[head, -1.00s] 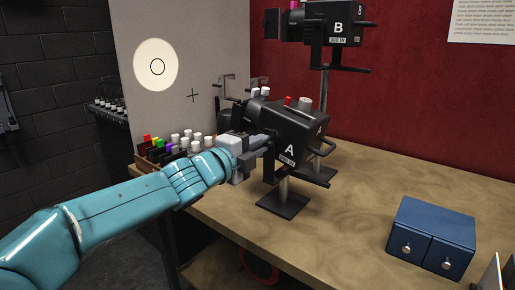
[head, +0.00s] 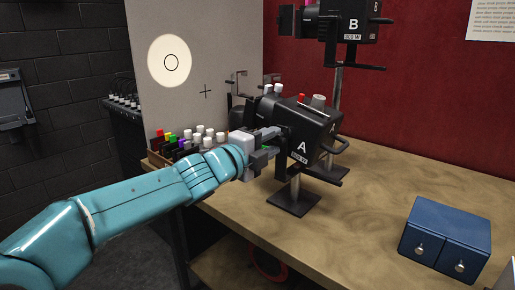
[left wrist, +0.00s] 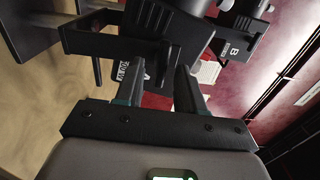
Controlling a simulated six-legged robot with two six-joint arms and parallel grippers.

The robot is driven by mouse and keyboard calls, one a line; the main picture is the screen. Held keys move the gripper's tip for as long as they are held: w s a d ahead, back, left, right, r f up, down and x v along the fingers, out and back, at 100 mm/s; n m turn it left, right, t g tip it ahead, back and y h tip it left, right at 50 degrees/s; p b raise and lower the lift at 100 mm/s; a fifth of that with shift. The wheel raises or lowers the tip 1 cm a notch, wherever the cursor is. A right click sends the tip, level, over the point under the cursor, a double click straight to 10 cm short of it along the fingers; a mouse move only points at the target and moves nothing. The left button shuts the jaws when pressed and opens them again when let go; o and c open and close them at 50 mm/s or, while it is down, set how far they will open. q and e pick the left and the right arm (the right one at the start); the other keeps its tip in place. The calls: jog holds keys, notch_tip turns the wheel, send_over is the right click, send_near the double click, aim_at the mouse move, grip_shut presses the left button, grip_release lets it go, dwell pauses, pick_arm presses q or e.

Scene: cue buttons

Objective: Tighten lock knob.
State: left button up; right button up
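Lamp A (head: 318,128), a black box-shaped spotlight, stands on a short post with a square foot (head: 294,199) on the table. Lamp B (head: 353,32) sits higher on a taller post behind it. My left gripper (head: 274,134) is at the left side of lamp A, close to its bracket. In the left wrist view the two fingers of my left gripper (left wrist: 160,72) are apart, with dark lamp parts beyond and between them. No lock knob can be made out clearly; the fingers and bracket cover that area. My right gripper is not in view.
A rack of white and coloured knobs (head: 188,140) lies left of lamp A, near my left forearm. A pale screen (head: 225,60) with a bright round spot stands behind. A blue two-drawer box (head: 446,238) is on the right. The wooden table (head: 365,200) between is clear.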

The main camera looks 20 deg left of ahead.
pick_arm(q)
jog(key=v, duration=1.6)
jog(key=shift+p, duration=0.45)
jog(key=w+d+f+n+g+p, duration=0.1)
jog(key=f+n+p, duration=0.1)
jog(key=f, duration=0.5)
jog(key=w+d+f+n+g+p, duration=0.1)
jog(key=w+d+f+n+g, duration=0.1)
jog(key=f+n, duration=0.3)
jog(key=w+d+f+n+g+y+p, duration=0.1)
jog(key=d+f+n+g+p, duration=0.1)
jog(key=f, duration=0.6)
jog(key=shift+w+f+n+p, duration=0.3)
jog(key=shift+w+f+n, duration=0.1)
jog(key=shift+n, duration=0.3)
jog(key=s+d+f+n+g+p, duration=0.25)
jog(key=s+f+n, duration=0.2)
jog(key=f, duration=0.45)
jog(key=s+d+f+n+g+p, duration=0.2)
jog(key=s+f+n+g, duration=0.2)
jog(key=s+f, duration=0.3)
jog(key=s+d+f+n+g+p, duration=0.1)
jog(key=s+f+n+g, duration=0.1)
jog(key=s+f, duration=0.2)
jog(key=s+d+f+n+g+y, duration=0.1)
jog(key=s+d+f+n+g, duration=0.1)
jog(key=s+f, duration=0.3)
jog(key=s+n+g, duration=0.1)
jog(key=s, duration=0.3)
jog(key=shift+p, duration=0.35)
